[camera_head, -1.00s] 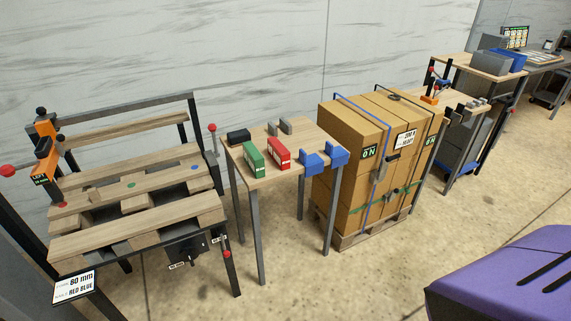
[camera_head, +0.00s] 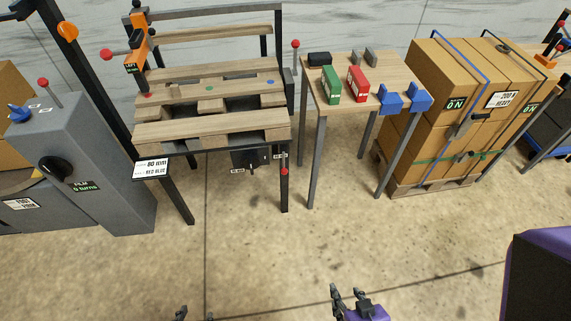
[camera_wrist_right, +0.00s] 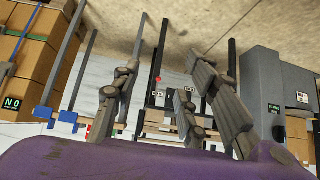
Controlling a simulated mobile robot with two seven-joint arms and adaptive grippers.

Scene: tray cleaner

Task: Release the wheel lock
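No part that I can surely name as the wheel lock shows, and no wheel is clear. A pallet stand (camera_head: 284,195) has a dark box (camera_head: 250,160) with a small lever under its front edge. A red knob (camera_head: 284,171) sits on its front right leg, beside small labels too small to read. The red knob also shows in the right wrist view (camera_wrist_right: 158,78). My right gripper (camera_head: 351,292) is open and empty at the bottom of the head view, well short of the stand. My left gripper (camera_head: 195,315) shows only two separated tips at the bottom edge.
A grey cabinet (camera_head: 105,150) with a black knob (camera_head: 55,169) and levers stands left. A small table (camera_head: 345,70) holds red, green and blue items. Strapped boxes (camera_head: 430,80) stand on a pallet at right. Something purple (camera_head: 545,270) is at lower right. The near floor is clear.

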